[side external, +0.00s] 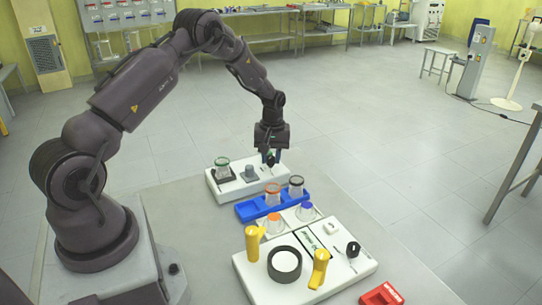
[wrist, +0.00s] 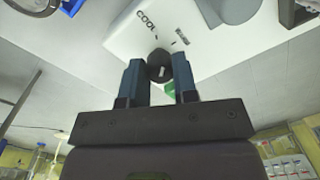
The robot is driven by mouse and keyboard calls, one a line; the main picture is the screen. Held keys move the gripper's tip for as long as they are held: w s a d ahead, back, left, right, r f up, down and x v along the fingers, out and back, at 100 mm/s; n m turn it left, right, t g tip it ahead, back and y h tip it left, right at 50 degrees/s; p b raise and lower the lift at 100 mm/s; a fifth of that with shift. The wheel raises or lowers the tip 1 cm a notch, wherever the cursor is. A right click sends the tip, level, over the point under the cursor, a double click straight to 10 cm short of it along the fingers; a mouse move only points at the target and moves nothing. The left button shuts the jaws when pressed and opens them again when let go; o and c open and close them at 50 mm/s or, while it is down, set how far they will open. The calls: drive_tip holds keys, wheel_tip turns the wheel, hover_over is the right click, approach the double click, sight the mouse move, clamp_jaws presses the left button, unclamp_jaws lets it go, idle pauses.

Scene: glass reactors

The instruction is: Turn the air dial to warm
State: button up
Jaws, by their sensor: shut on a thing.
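The air dial (wrist: 159,66) is a small dark round knob with a light mark, seen in the wrist view. It is on a white unit (wrist: 120,40), which also stands at the back of the bench in the side view (side external: 231,194). A "COOL" label is printed beside the dial, and a second dark label near it is too small to read surely. My gripper (wrist: 160,62) has one blue finger on each side of the dial and is shut on it. In the side view my gripper (side external: 270,158) points down at the unit's far right end and mostly hides the dial.
A blue rack (side external: 246,211) with glass vessels stands in front. Nearer is a white station (side external: 252,284) with yellow handles (side external: 319,268). A red block (side external: 381,294) lies at the front right.

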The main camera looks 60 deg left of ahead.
sight(273, 158)
drive_tip(key=m, duration=0.4)
drive_tip(key=shift+m, duration=1.9)
drive_tip(key=o, duration=0.9)
drive_tip(key=shift+o, duration=0.2)
wheel_tip(273, 158, up, 13)
drive_tip(key=shift+d, duration=0.25)
drive_tip(key=shift+w, duration=0.1)
